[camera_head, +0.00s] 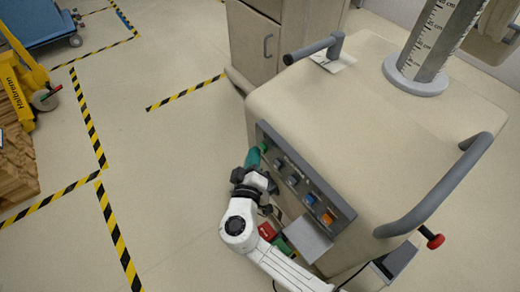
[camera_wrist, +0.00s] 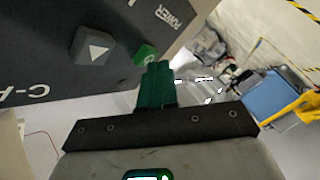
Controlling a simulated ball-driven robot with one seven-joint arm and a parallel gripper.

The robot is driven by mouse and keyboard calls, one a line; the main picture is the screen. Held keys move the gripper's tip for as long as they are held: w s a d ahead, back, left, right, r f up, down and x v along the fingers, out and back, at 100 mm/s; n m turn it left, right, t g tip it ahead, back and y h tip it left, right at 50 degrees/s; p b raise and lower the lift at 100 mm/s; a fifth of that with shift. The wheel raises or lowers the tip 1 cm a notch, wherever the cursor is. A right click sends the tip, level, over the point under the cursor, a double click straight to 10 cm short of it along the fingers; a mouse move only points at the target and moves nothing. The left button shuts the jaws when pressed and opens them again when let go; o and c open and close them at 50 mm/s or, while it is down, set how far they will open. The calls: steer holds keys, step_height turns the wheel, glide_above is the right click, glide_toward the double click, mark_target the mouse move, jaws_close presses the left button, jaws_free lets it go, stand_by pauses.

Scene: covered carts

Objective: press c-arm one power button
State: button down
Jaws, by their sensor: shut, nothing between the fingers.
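The C-arm unit is a beige cart (camera_head: 370,130) with a dark control panel (camera_head: 325,190) on its front side. The green power button (camera_head: 264,147) is at the panel's far left end. In the wrist view it is a green button (camera_wrist: 146,54) near the "POWER" lettering, beside a grey triangle button (camera_wrist: 94,46). My gripper (camera_head: 253,158) is at this end of the panel. Its teal fingers (camera_wrist: 159,68) are shut and empty, with the tips right by the green button. I cannot tell whether they touch it.
More panel buttons, including an orange one (camera_head: 327,218), run to the right. A grey handle (camera_head: 435,190) and a red-ended knob (camera_head: 433,240) stick out at the right. A cabinet (camera_head: 265,50) stands behind. The taped floor (camera_head: 160,180) at left is clear.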

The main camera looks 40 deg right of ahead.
stand_by(0.3)
steer(key=shift+a+b, duration=0.4)
steer(key=shift+a, duration=0.15)
steer(key=a+b, duration=0.1)
steer(key=a, duration=0.5)
steer(key=shift+b, duration=0.35)
stand_by(1.3)
